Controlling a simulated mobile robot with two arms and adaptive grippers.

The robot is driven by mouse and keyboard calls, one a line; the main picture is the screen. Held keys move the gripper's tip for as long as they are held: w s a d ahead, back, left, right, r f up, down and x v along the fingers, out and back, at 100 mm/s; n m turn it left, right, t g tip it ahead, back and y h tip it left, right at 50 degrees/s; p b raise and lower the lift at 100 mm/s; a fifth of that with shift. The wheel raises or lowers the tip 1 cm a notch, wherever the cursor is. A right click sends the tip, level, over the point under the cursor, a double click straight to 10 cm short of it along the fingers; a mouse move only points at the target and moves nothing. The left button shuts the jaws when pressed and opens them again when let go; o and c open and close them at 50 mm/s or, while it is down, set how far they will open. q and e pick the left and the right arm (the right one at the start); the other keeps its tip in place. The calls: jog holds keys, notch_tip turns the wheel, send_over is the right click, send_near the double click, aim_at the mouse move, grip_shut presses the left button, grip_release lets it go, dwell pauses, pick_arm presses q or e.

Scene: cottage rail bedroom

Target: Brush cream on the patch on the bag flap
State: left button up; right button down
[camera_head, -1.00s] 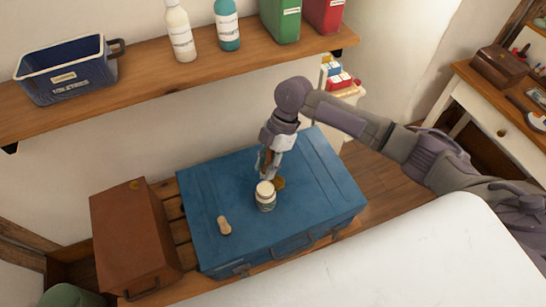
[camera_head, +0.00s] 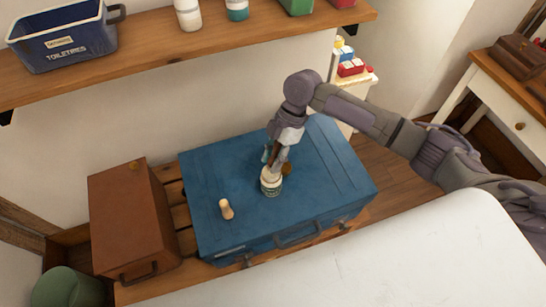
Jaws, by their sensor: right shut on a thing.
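My right gripper (camera_head: 274,165) points down at the mouth of a small pale labelled jar (camera_head: 271,186) on the blue case (camera_head: 325,165). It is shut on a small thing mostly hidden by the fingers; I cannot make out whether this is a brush. The gripper covers most of the jar's top. A small brown-gold disc (camera_head: 287,169) lies just behind the jar. A pale wooden peg-like piece (camera_head: 226,209) lies on the case to the left. A brown case (camera_head: 128,220) with a handle has a small round ochre spot on top. I cannot tell which thing is the bag flap. My left gripper is out of view.
A wooden shelf (camera_head: 190,52) runs above, with a blue toiletries bin (camera_head: 62,40) and bottles. A white surface (camera_head: 370,255) fills the lower right front. A green round container (camera_head: 68,289) is at the lower left. The blue case's right part is clear.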

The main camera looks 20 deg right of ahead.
aim_at(273, 154)
dwell(0.4)
jog(key=shift+f+b, duration=0.35)
jog(key=shift+f, duration=0.25)
dwell(0.3)
jog(key=shift+s+f, duration=0.1)
dwell(1.3)
jog(key=shift+p, duration=0.3)
notch_tip(273, 154, up, 7)
jog(key=p, duration=0.6)
jog(key=shift+p, duration=0.3)
dwell(0.4)
